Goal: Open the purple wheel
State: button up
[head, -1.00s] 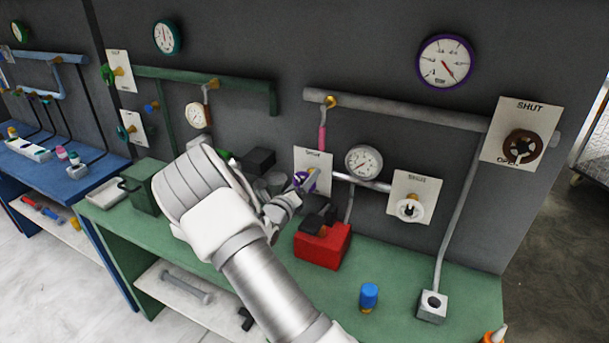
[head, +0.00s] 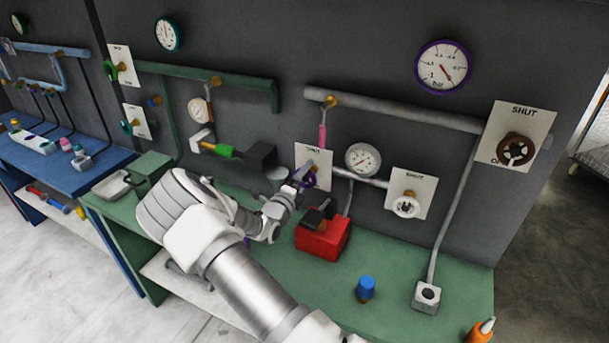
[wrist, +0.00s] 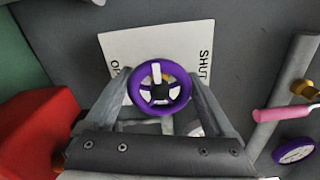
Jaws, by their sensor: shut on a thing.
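The purple wheel (wrist: 160,108) is on a white wall plate (wrist: 118,45) in the middle of the wrist view. It has spokes, a dark hub and a white mark that points up in that view. The plate reads SHUT at its right edge; letters at its left edge are partly hidden by a finger. My gripper (wrist: 160,82) is shut on the wheel, one finger on each side of the rim. In the head view my gripper (head: 298,182) reaches the purple wheel (head: 311,181) from the left and hides part of it.
A red box (head: 322,241) with a dark top stands on the green bench just below my gripper. A white wheel (head: 406,206) and a gauge (head: 363,159) are to the right. A pink-sleeved pipe (head: 322,135) runs above the plate. A blue-topped piece (head: 366,287) stands at the bench front.

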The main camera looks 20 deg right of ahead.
dwell(0.4)
jog(key=o, duration=1.1)
jog(key=shift+s+a, duration=0.1)
jog(key=shift+a, duration=0.05)
jog(key=b+v, duration=0.2)
jog(key=v, duration=1.5)
jog(key=shift+s+a+r, duration=0.1)
